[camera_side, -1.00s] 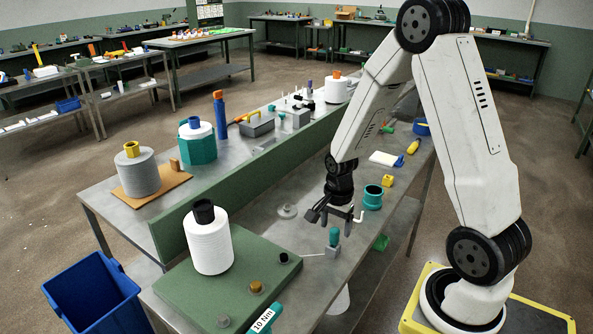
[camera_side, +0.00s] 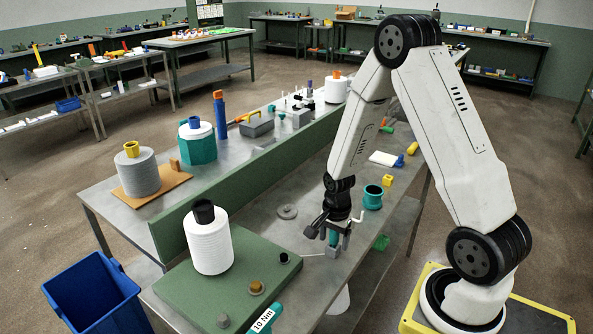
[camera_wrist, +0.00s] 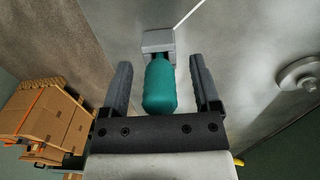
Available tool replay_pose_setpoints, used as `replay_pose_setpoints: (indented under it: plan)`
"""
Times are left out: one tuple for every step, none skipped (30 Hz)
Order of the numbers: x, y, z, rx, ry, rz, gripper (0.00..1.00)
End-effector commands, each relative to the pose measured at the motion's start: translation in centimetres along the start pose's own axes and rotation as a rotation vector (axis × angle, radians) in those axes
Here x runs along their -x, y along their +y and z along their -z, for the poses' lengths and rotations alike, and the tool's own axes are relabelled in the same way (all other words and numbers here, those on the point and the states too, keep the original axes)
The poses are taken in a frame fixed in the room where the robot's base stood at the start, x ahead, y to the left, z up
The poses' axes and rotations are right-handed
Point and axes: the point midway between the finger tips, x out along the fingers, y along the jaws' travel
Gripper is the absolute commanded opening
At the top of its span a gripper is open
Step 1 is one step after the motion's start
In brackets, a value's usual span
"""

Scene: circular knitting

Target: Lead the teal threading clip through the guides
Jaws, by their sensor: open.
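The teal threading clip (camera_wrist: 160,85) stands upright in a small grey holder (camera_wrist: 158,41) near the front edge of the bench. In the side view the clip (camera_side: 333,238) is partly hidden by my gripper (camera_side: 330,234). In the wrist view my gripper (camera_wrist: 160,88) is open, with one finger on each side of the clip and a gap on both sides. A thin white thread (camera_side: 314,254) runs from the holder toward the green board. A white hooked guide (camera_side: 358,217) stands just right of my gripper.
A green board (camera_side: 215,290) bears a white yarn cone (camera_side: 209,242) and several small posts. A teal ring-shaped cup (camera_side: 373,198) and a yellow block (camera_side: 387,180) lie behind and right of my gripper. A grey disc (camera_side: 287,212) lies to its left.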

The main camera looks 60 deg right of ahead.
Motion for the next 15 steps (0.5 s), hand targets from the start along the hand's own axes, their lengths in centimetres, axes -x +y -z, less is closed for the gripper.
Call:
replay_pose_setpoints:
  plan:
    - [0.01, 0.0, 0.0, 0.0, 0.0, 0.0, 0.79]
    - [0.01, 0.0, 0.0, 0.0, 0.0, 0.0, 0.79]
    - [0.02, 0.01, -0.01, 0.0, 0.0, 0.0, 0.79]
    - [0.02, 0.01, 0.0, 0.0, 0.0, 0.0, 0.79]
    - [0.02, 0.01, 0.0, 0.0, 0.0, 0.0, 0.79]
    - [0.02, 0.01, 0.0, 0.0, 0.0, 0.0, 0.67]
    - [0.02, 0.01, 0.0, 0.0, 0.0, 0.0, 0.57]
    - [0.02, 0.01, 0.0, 0.0, 0.0, 0.0, 0.48]
    - [0.02, 0.01, -0.01, 0.0, 0.0, 0.0, 0.35]
    - [0.02, 0.01, -0.01, 0.0, 0.0, 0.0, 0.25]
    - [0.02, 0.01, -0.01, 0.0, 0.0, 0.0, 0.16]
    - [0.02, 0.01, -0.01, 0.0, 0.0, 0.0, 0.03]
    - [0.02, 0.01, -0.01, 0.0, 0.0, 0.0, 0.0]
    - [0.02, 0.01, -0.01, 0.0, 0.0, 0.0, 0.0]
    - [0.03, 0.01, 0.0, 0.0, 0.0, 0.0, 0.0]
